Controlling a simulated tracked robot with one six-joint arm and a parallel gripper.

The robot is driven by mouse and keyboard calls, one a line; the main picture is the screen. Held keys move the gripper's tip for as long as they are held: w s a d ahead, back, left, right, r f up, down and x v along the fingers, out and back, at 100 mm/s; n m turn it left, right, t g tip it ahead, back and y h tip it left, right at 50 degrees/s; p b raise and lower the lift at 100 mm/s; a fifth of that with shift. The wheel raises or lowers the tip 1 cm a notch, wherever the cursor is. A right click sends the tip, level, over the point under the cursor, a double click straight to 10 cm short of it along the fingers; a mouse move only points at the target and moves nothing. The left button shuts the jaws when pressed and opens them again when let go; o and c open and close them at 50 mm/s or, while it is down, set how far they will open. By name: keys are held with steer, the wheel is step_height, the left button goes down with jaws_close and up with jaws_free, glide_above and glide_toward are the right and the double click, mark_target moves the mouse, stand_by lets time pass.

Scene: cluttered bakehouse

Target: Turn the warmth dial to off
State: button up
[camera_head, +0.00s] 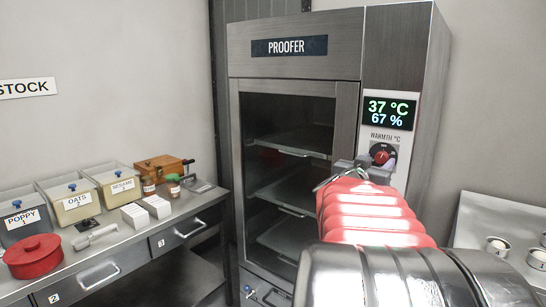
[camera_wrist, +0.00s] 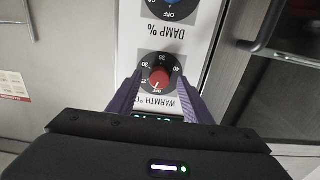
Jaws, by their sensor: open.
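The warmth dial has a red knob (camera_wrist: 160,77) on a black round scale, upside down in the wrist view. Numbers and an OFF mark ring it. I cannot clearly tell which mark the knob points to. In the head view the dial (camera_head: 381,155) sits on the proofer's white panel, below the display. My gripper (camera_wrist: 160,74) is open, its purple fingers on either side of the dial. I cannot tell whether they touch the knob. In the head view my red-sleeved arm hides the lower panel.
The proofer (camera_head: 294,59) has a lit display (camera_head: 389,110) reading 37 °C and 67 %. A blue damp dial (camera_wrist: 175,4) is beyond the warmth dial. A counter with bins and a red pot (camera_head: 33,257) stands left; a tray with white cups (camera_head: 497,246) is right.

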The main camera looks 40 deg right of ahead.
steer(key=shift+d, duration=0.55)
steer(key=shift+c, duration=0.6)
steer(key=c, duration=0.9)
